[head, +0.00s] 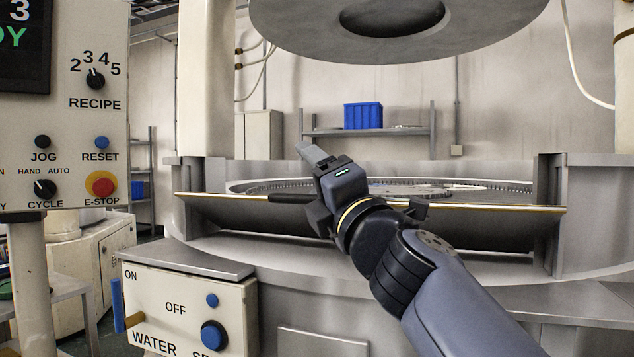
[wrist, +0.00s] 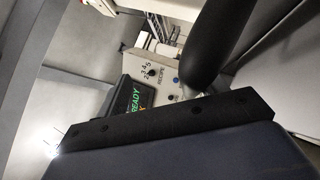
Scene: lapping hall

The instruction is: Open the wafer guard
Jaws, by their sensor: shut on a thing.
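The wafer guard (head: 480,220) is a wide dark panel with a gold-coloured top edge across the front of the lapping machine. It leans outward toward me, with its top edge in front of the side posts. A black bar handle (head: 288,198) runs along it. My gripper (head: 312,182) is shut on this handle, left of the guard's middle. The handle also shows as a thick black rod in the wrist view (wrist: 213,45). My gripper and arm hide the handle's middle and part of the guard.
Behind the guard lies the toothed lapping plate (head: 440,187), under a raised upper plate (head: 395,25). A control panel (head: 70,110) stands at the left; it also shows in the wrist view (wrist: 155,72). A water switch box (head: 190,310) is at the lower left.

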